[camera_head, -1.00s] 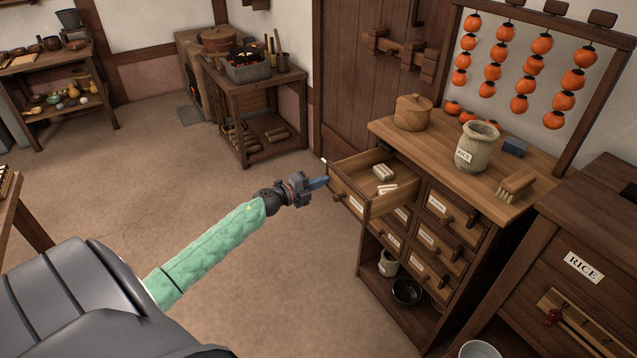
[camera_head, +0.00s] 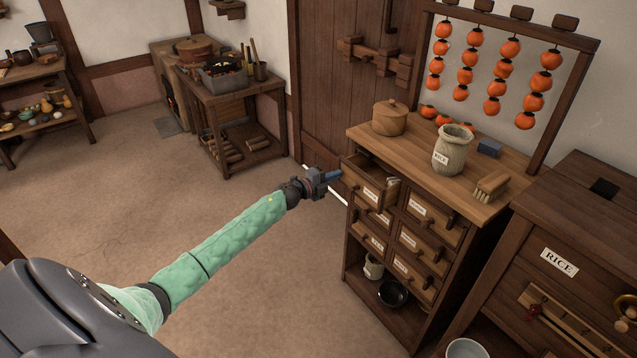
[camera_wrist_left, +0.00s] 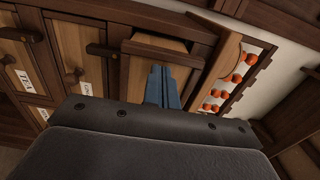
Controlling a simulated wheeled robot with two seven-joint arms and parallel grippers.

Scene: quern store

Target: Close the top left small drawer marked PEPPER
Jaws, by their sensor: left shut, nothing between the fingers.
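The top left small drawer (camera_head: 362,187) of the wooden chest is partly open, its front standing out a little from the chest. A pale label is on its front, too small to read in the head view. Something pale lies inside. My left gripper (camera_head: 334,175) is shut and empty, with its blue fingertips at the left end of the drawer front. In the left wrist view the blue fingers (camera_wrist_left: 162,88) point at the drawer's wooden front (camera_wrist_left: 155,47) and overlap it; I cannot tell for certain that they touch. My right gripper is out of view.
The other small drawers (camera_head: 434,215) look shut, with knobs standing out. A RICE bin (camera_head: 560,235) stands at right. The floor at left is clear.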

